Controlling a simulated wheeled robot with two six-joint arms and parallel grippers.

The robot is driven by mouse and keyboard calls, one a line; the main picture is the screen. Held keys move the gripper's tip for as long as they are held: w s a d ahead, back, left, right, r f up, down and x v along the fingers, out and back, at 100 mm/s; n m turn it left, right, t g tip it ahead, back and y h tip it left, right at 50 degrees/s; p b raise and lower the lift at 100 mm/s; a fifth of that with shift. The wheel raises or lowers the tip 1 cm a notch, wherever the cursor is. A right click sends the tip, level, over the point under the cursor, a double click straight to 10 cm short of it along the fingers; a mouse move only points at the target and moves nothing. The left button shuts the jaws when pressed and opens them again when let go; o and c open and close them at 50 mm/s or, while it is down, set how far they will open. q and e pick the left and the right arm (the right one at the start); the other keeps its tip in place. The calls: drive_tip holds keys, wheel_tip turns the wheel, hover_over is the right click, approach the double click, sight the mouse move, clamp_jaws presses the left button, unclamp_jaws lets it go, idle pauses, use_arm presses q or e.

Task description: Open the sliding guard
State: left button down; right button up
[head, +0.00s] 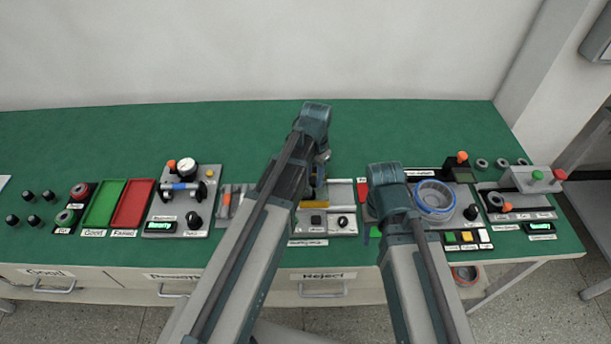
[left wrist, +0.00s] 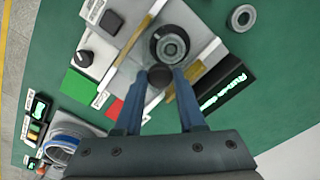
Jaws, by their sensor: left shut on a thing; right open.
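My left gripper (head: 321,172) is over the middle station, partly hidden by its own arm. In the left wrist view its two blue fingers (left wrist: 161,76) are shut on a small dark round knob (left wrist: 159,77). The station (head: 342,222) is light grey, with a black button and a dark knob at its front. Yellow strips (left wrist: 183,82) run along it beside a round metal part (left wrist: 170,45). I cannot tell which piece is the sliding guard or how far it stands open. My right arm (head: 388,176) is at the right, and its fingers are hidden.
A station with a blue-ringed metal part (head: 434,197) is to the right of my right arm. A green tray (head: 105,203) and a red tray (head: 133,204) are at the left, beside a gauge station (head: 187,168). The back of the green table (head: 240,130) is clear.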

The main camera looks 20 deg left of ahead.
use_arm(q)
drive_tip(key=d, duration=0.2)
drive_tip(key=w+d, duration=0.1)
drive_tip(key=d, duration=0.2)
drive_tip(key=shift+w+d, duration=0.35)
drive_tip(key=shift+d, duration=0.05)
drive_tip(key=c, duration=0.5)
unclamp_jaws()
drive_tip(key=shift+r, duration=0.1)
wheel_tip(320, 180, up, 14)
drive_tip(key=p, duration=1.3)
drive_tip(key=shift+f+p, duration=0.2)
drive_tip(key=shift+p, duration=0.2)
